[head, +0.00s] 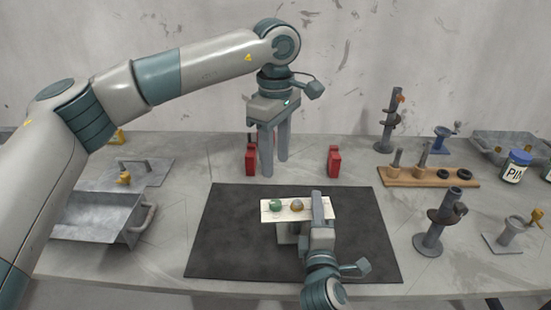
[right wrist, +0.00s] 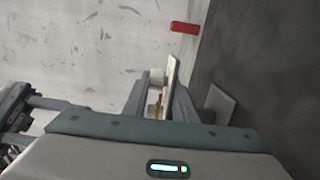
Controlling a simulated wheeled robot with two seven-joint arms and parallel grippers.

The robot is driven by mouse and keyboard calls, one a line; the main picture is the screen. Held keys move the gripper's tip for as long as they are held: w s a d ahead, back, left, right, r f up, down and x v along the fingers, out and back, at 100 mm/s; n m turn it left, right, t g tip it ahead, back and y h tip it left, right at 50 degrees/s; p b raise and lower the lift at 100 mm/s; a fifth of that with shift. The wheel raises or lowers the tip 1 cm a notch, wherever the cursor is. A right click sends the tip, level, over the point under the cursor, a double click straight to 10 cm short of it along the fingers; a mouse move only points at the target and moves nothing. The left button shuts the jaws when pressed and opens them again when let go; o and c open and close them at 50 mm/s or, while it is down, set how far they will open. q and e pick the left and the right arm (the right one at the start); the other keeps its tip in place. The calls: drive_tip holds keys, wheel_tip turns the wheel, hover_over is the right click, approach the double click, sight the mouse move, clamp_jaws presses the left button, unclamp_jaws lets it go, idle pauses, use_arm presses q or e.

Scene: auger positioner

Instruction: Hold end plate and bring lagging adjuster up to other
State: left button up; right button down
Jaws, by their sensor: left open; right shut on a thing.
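A pale plate (head: 265,214) stands over the dark mat, with a green round knob (head: 277,205) and an orange-brown knob (head: 297,205) side by side on it; these look like the adjusters. I cannot tell which one lags. My right gripper (head: 318,212) is shut on the plate's right end, taken as the end plate. In the right wrist view the pale plate (right wrist: 172,70) shows edge-on between the fingers, with a white round part beside it. My left gripper (head: 274,168) is open and empty, pointing down behind the plate, beyond the mat's back edge.
Red blocks (head: 251,160) (head: 334,161) stand behind the dark mat (head: 225,255). A grey metal tray (head: 98,218) is at left. A wooden rack (head: 400,178), a dark auger-like stand (head: 437,228) and a blue-lidded jar (head: 516,167) are at right. The mat's left part is clear.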

drive_tip(key=c, duration=1.4)
unclamp_jaws()
drive_tip(key=shift+o, duration=0.2)
drive_tip(key=s, duration=1.2)
drive_tip(key=shift+a, duration=0.25)
drive_tip(key=shift+f, duration=0.1)
